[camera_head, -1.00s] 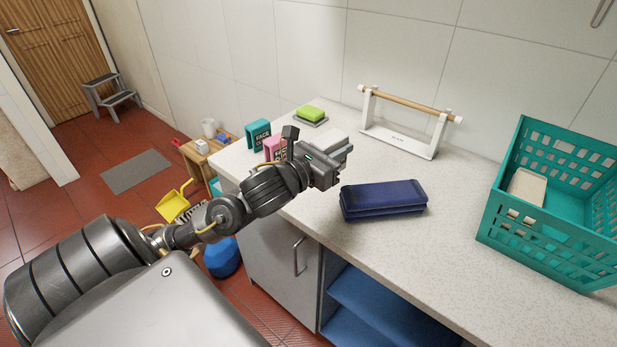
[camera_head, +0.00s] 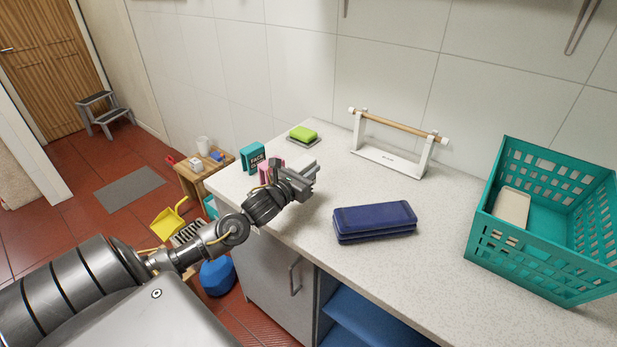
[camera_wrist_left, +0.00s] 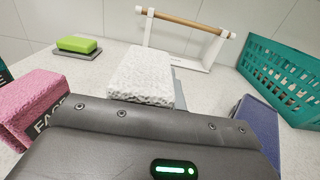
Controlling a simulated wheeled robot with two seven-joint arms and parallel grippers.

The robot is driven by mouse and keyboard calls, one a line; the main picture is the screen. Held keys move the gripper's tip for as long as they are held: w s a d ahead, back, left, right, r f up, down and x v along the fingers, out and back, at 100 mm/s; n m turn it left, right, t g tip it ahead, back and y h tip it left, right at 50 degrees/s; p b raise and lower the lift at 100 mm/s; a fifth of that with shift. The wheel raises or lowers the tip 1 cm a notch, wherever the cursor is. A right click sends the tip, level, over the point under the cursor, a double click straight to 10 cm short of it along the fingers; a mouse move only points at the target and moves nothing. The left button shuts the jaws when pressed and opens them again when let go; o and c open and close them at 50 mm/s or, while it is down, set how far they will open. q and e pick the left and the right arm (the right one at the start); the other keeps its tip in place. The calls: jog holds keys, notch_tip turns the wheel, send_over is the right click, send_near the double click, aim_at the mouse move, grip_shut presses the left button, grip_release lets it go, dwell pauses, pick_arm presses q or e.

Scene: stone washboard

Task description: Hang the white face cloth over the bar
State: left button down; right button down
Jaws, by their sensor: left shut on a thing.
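The white face cloth is a thick folded block. It shows in the wrist view (camera_wrist_left: 143,75) just beyond my left gripper, and only a sliver of it shows in the head view (camera_head: 303,163). The fingertips are mostly hidden in the wrist view. The wooden bar (camera_head: 398,123) spans a white stand (camera_head: 388,160) at the back of the counter, behind and right of the gripper. The bar is bare. My right gripper is out of view.
A folded dark blue cloth (camera_head: 375,220) lies on the counter right of the gripper. A teal crate (camera_head: 520,262) stands at the right. The counter before the stand is clear.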

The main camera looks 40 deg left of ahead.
pick_arm(q)
jog(key=shift+w+a+f, duration=0.35)
jog(key=shift+a+f, duration=0.05)
jog(key=shift+f, duration=0.2)
jog(key=shift+w+a+f, duration=0.3)
jog(key=shift+a+f, duration=0.1)
jog(key=shift+f, duration=0.2)
notch_tip(320, 180, down, 3)
jog(key=shift+w+p, duration=0.1)
jog(key=shift+p, duration=0.85)
jog(key=shift+f, duration=0.15)
jog(key=shift+f, duration=0.1)
jog(key=shift+f+b, duration=0.15)
jog(key=shift+b, duration=0.15)
jog(key=c, duration=1.5)
grip_release()
jog(key=shift+c, duration=0.2)
